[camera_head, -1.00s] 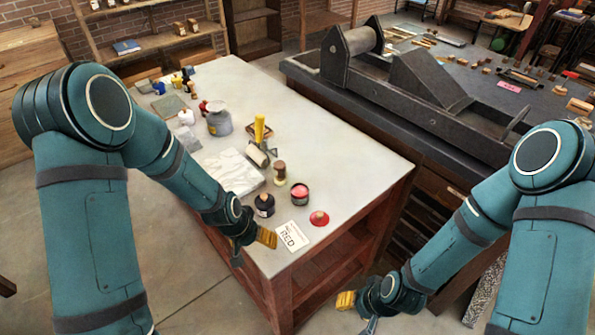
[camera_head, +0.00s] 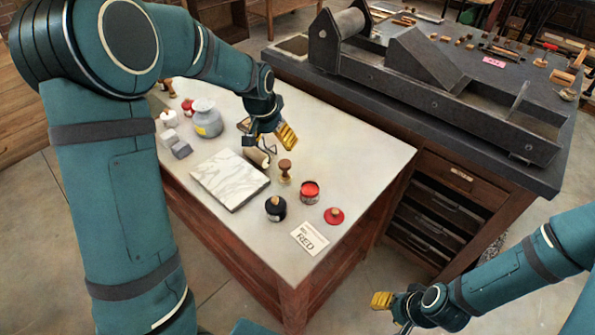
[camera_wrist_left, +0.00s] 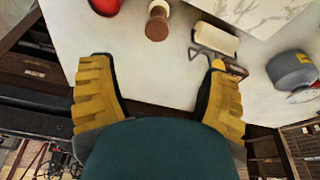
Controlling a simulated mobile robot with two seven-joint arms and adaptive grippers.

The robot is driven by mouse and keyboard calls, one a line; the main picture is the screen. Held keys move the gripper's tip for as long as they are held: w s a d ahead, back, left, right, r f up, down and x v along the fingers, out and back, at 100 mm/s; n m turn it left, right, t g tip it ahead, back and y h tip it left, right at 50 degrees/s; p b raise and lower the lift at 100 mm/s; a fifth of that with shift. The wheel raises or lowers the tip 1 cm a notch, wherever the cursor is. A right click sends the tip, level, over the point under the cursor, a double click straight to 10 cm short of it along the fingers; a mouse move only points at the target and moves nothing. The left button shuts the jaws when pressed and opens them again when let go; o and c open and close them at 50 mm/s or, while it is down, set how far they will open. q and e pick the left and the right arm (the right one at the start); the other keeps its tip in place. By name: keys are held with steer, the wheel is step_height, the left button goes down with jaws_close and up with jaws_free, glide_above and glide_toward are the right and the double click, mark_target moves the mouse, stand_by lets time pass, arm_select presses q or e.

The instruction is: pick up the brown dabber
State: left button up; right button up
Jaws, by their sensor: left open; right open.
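The brown dabber (camera_head: 285,167) stands upright on the light tabletop (camera_head: 370,160), with a brown knob on top and a paler base. It also shows at the top of the left wrist view (camera_wrist_left: 157,24), ahead of the fingers and roughly midway between them. My left gripper (camera_head: 281,140) is open and empty, above the table behind the dabber and near the brayer (camera_head: 257,157); it also shows in the left wrist view (camera_wrist_left: 158,64). My right gripper (camera_head: 381,300) is low at the front, off the table and away from the dabber.
A red ink tin (camera_head: 310,190), a black jar (camera_head: 275,208), a red disc (camera_head: 334,215) and a "RED" card (camera_head: 309,238) lie close in front. A marbled slab (camera_head: 222,170) and a grey canister (camera_head: 208,122) are left. A heavy press (camera_head: 420,85) stands behind.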

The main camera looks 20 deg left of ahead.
arm_select(q)
steer(key=b, duration=0.2)
glide_toward(285, 163)
steer(key=x, duration=0.5)
steer(key=shift+w+a, duration=0.3)
steer(key=x, duration=0.4)
steer(key=shift+s+d+f+b, duration=0.25)
steer(key=shift+d+f+b, duration=0.05)
steer(key=shift+b, duration=0.05)
steer(key=shift+w+f, duration=0.15)
steer(key=shift+f, duration=0.3)
steer(key=shift+r, duration=0.1)
steer(key=shift+c, duration=0.3)
steer(key=c, duration=1.2)
